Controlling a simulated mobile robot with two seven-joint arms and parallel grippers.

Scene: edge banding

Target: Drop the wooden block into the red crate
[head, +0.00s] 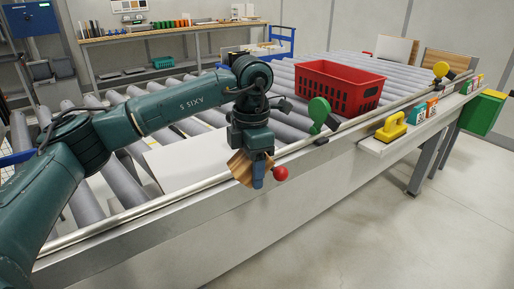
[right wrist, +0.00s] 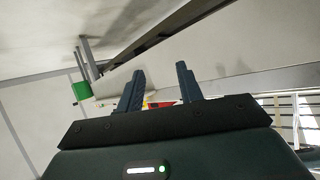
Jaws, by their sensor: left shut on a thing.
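The brown wooden block (head: 240,167) is held in my left gripper (head: 258,182), which points down near the front rail of the roller conveyor. The gripper's fingers hide part of the block. The red crate (head: 341,98) stands on the rollers to the right of and behind the left gripper, apart from it. The crate's slotted front shows, and its floor is hidden. My right gripper (right wrist: 160,72) shows in the right wrist view with its two fingers apart and nothing between them. It is not in the head view.
A red ball knob (head: 281,173) is beside the left gripper on the conveyor (head: 200,255) front. A green round paddle (head: 319,110) stands between gripper and crate. A yellow handled tool (head: 391,127) sits on the side ledge. A white panel (head: 182,162) lies on the rollers.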

